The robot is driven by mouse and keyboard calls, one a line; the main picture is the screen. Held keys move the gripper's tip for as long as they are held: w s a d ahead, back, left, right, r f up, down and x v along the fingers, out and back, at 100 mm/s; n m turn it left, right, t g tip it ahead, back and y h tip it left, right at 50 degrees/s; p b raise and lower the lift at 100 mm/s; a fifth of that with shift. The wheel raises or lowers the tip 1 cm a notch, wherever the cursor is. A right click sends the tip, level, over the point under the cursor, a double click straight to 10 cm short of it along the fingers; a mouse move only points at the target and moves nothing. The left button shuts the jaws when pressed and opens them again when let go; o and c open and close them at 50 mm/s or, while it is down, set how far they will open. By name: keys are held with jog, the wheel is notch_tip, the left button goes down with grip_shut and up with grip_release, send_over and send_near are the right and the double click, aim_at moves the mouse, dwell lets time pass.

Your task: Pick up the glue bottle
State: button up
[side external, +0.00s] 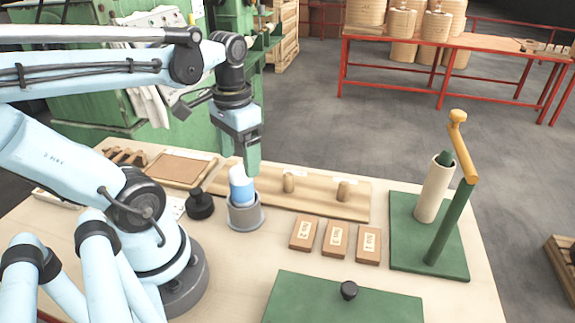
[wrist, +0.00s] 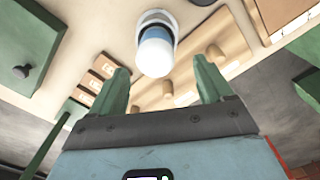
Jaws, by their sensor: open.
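The glue bottle (side external: 241,186), white on top with a blue band, stands in a grey round cup (side external: 245,213) on the light work table. In the wrist view the bottle (wrist: 155,55) shows white and blue, seated in its cup, beyond and between my fingers. My gripper (side external: 249,162), with green fingers, hangs above the bottle in the side view. Its two fingers (wrist: 162,88) are spread apart in the wrist view, with nothing held between them. The bottle's lower part is hidden inside the cup.
A wooden board with pegs (side external: 320,193) lies behind the cup. A black knob (side external: 200,205) stands close on its left. Several small labelled blocks (side external: 336,239) lie to the right. A green stand (side external: 447,215) with a post and a spool is farther right. A green plate (side external: 320,302) lies in front.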

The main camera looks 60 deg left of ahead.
aim_at(240, 170)
jog(key=shift+s+d+f, duration=0.1)
jog(key=shift+d+f, duration=0.05)
jog(key=shift+f, duration=1.25)
jog(key=shift+s+d+f, duration=0.1)
jog(key=shift+d+f, duration=0.05)
jog(key=shift+f, duration=1.2)
jog(key=shift+c, duration=0.2)
jog(key=c, duration=1.2)
